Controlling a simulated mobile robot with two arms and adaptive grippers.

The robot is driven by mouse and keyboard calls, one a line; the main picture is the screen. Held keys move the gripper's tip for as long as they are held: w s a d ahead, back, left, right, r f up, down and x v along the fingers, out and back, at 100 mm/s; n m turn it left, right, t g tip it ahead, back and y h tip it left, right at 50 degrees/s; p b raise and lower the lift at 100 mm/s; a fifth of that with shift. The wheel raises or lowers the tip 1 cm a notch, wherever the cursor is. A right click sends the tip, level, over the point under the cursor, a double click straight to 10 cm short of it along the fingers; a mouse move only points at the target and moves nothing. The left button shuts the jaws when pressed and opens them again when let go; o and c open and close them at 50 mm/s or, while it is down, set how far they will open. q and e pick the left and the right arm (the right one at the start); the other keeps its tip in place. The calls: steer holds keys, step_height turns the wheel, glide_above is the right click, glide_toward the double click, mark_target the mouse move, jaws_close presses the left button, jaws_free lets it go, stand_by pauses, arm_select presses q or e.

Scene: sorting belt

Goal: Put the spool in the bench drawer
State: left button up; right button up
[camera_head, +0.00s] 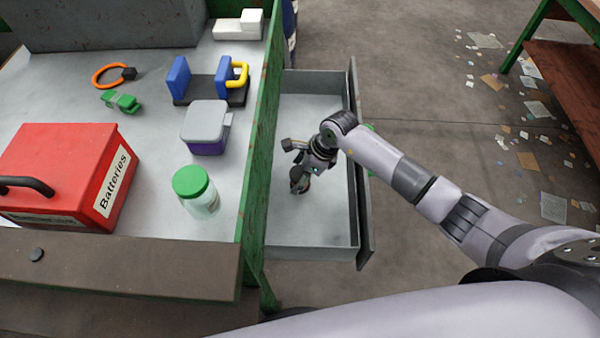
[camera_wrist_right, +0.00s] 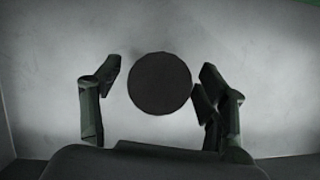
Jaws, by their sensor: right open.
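The open bench drawer (camera_head: 330,225) sticks out from the right side of the green-edged bench. My right gripper (camera_head: 300,183) reaches down inside it, close above or at the drawer floor. In the right wrist view a dark round disc (camera_wrist_right: 160,83), which looks like the spool seen end-on, lies between the fingers of my right gripper (camera_wrist_right: 155,90). The fingers are apart, with a clear gap on the disc's left. The right finger is very near its edge; I cannot tell whether they touch. In the head view the spool is mostly hidden by the gripper. My left gripper is not in view.
The bench holds a red Batteries box (camera_head: 60,175), a green-lidded jar (camera_head: 195,190), a grey and purple container (camera_head: 206,125), a blue holder with a yellow padlock-like piece (camera_head: 237,75) and small parts. The drawer's front panel (camera_head: 357,150) stands beside my right arm.

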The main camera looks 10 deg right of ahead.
steer(key=shift+r, duration=0.25)
steer(key=v, duration=1.1)
steer(key=shift+s+d+r, duration=0.15)
steer(key=shift+d+r, duration=0.1)
steer(key=shift+r, duration=0.1)
